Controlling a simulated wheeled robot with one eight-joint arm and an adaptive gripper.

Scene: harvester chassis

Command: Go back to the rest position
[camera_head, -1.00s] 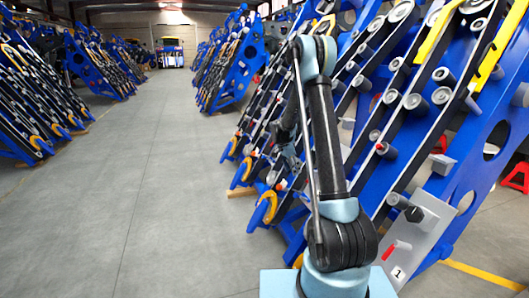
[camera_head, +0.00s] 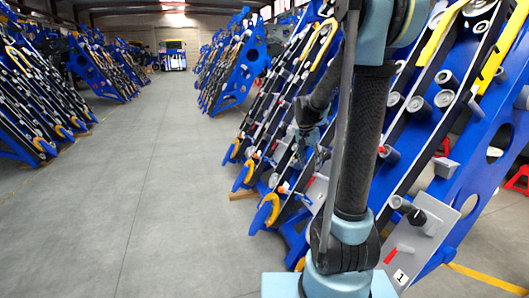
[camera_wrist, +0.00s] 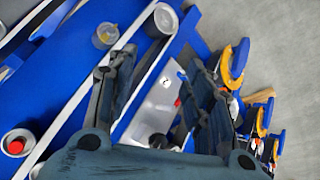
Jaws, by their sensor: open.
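My gripper (camera_wrist: 158,68) is open and empty in the wrist view, its two dark fingers well apart. Behind the gap are a blue chassis side and a grey plate (camera_wrist: 155,108) with a small red handle (camera_wrist: 178,102). In the head view my gripper (camera_head: 312,142) is small and partly hidden, in front of the blue harvester chassis (camera_head: 455,180) row. My arm stands nearly upright in front of the nearest chassis. I cannot tell how far the fingers are from the chassis.
The nearest chassis carries rollers, yellow strips and a grey plate marked 1 (camera_head: 418,240). More chassis (camera_head: 235,65) stand further back, and another row (camera_head: 35,95) stands at the left. The grey aisle floor (camera_head: 165,170) between the rows is clear.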

